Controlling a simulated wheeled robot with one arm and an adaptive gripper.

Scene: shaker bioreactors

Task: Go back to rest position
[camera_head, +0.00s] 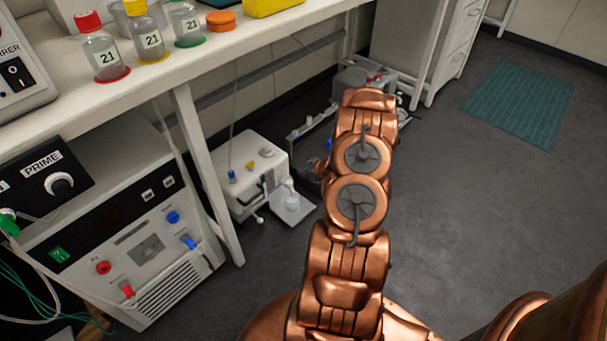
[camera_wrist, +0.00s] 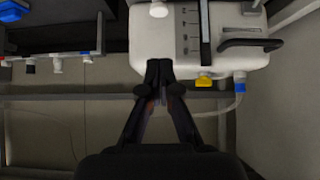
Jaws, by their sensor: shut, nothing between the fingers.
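My gripper (camera_wrist: 160,72) shows in the wrist view with its two dark fingers meeting at the tips. It is shut and holds nothing. Its tips appear in front of a white device (camera_wrist: 190,50) with a yellow knob and a blue-ringed fitting; whether they touch it I cannot tell.
A bench (camera_head: 150,75) with labelled bottles (camera_head: 104,55) stands at the left. Below it are a control unit (camera_head: 150,245) and a white device (camera_head: 246,170) on the floor. A drawer cabinet (camera_head: 462,45) stands at the back. Open floor (camera_head: 470,200) lies right, with a green mat (camera_head: 519,100).

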